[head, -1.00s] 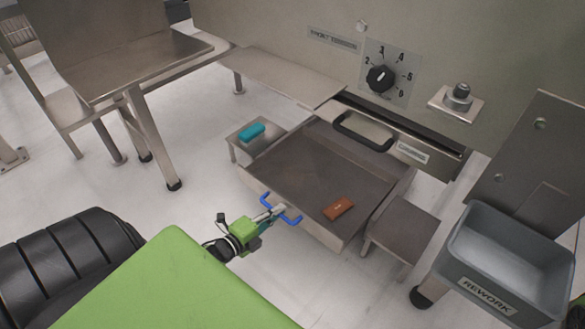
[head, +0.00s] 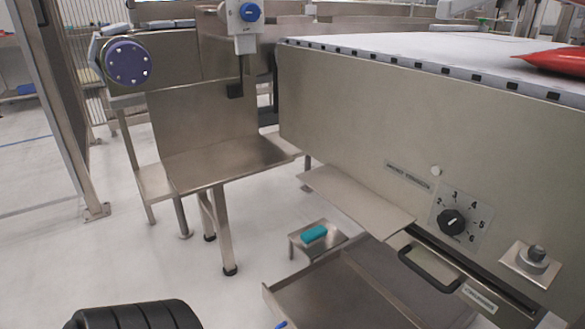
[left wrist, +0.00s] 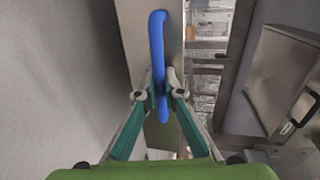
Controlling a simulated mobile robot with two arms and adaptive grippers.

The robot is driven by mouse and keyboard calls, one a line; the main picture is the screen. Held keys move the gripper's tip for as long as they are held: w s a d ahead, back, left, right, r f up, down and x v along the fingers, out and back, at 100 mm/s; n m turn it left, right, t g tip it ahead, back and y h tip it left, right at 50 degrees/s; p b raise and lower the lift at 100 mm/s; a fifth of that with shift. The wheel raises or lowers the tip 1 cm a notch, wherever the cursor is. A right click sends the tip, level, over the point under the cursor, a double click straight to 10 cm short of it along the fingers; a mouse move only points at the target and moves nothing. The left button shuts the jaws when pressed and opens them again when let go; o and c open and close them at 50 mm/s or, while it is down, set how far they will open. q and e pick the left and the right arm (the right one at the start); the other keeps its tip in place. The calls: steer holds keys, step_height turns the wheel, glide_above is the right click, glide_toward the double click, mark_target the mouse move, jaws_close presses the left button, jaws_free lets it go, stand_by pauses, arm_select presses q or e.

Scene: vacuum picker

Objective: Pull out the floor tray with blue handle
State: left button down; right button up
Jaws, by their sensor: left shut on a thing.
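The floor tray (head: 330,287) is a shallow grey metal tray low under the machine. It extends out onto the floor, and its front part is cut off by the bottom of the head view. Only a bit of its blue handle (head: 281,325) shows there. In the left wrist view the blue handle (left wrist: 159,45) runs upright in the picture along the tray's pale front wall (left wrist: 140,30). My left gripper (left wrist: 160,95) is shut around the handle's bar. The left gripper is outside the head view, and my right gripper is in neither view.
A small side stand (head: 335,242) with a teal block (head: 314,233) is beside the tray. A black-handled drawer front (head: 430,270) and a dial (head: 451,222) are on the machine. A metal table leg (head: 222,230) stands left. Floor between is clear.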

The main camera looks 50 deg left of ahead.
arm_select(q)
steer(key=c, duration=2.4)
jaws_free()
steer(key=shift+c, duration=0.2)
steer(key=v, duration=1.2)
steer(key=shift+a, duration=0.1)
